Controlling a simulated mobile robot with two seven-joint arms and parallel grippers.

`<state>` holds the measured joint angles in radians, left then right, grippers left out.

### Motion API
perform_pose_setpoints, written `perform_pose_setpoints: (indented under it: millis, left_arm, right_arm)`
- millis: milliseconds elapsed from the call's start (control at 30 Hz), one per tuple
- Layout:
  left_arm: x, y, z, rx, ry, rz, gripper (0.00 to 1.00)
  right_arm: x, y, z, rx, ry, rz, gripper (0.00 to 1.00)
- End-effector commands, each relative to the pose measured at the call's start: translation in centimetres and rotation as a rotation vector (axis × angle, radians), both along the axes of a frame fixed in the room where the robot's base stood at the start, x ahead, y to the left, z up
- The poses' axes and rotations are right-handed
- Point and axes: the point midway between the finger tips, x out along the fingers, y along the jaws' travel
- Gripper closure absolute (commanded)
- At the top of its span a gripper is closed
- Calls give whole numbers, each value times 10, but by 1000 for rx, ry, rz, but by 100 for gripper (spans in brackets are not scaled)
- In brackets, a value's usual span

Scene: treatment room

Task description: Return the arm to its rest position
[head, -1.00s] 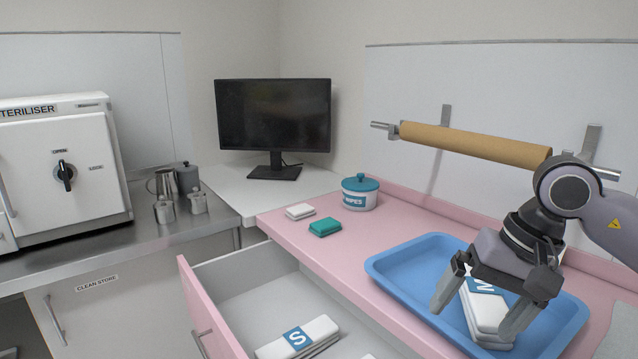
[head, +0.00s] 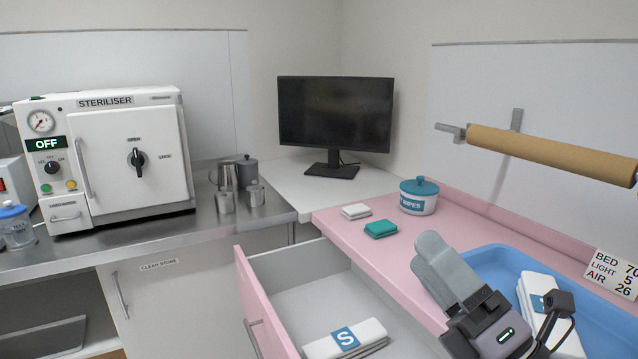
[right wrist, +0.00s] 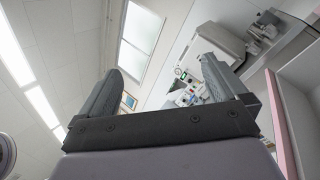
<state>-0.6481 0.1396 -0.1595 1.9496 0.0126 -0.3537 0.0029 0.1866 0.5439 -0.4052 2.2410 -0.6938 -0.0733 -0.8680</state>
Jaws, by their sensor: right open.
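My right gripper (head: 448,270) is at the lower right of the head view, raised above the pink counter's front edge, between the open drawer and the blue tray. Its fingers point up and away. In the right wrist view its two fingers (right wrist: 165,85) stand wide apart with nothing between them. White packs (head: 537,287) lie in the blue tray (head: 490,258), apart from the fingers and partly hidden by my wrist. My left gripper is in neither view.
The pink drawer (head: 262,300) stands open with a white pack marked S (head: 345,338) in it. A wipes tub (head: 419,196), a green pack (head: 381,229) and a white pack (head: 356,211) sit on the counter. A steriliser (head: 130,160) stands at left. A paper roll (head: 550,153) hangs at right.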

Motion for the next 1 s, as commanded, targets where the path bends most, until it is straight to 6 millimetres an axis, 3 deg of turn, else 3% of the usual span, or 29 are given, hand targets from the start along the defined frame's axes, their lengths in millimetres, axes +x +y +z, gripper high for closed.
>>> perform_pose_setpoints:
  millis: [200,367,500,600,800,1000]
  left_arm:
    - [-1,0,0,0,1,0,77]
    - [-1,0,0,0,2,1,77]
    - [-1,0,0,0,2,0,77]
    - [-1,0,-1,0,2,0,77]
    - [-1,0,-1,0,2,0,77]
    - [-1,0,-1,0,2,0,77]
  right_arm:
    - [16,-56,-77,500,534,-164,1]
    - [-2,-89,-157,857,910,-325,1]
    - [-43,-105,-228,1148,1214,-505,1]
    - [-79,-109,-266,1313,1386,-634,1]
    - [-143,-108,-313,1539,1618,-863,1]
    - [-202,-101,-338,1694,1785,-1081,1]
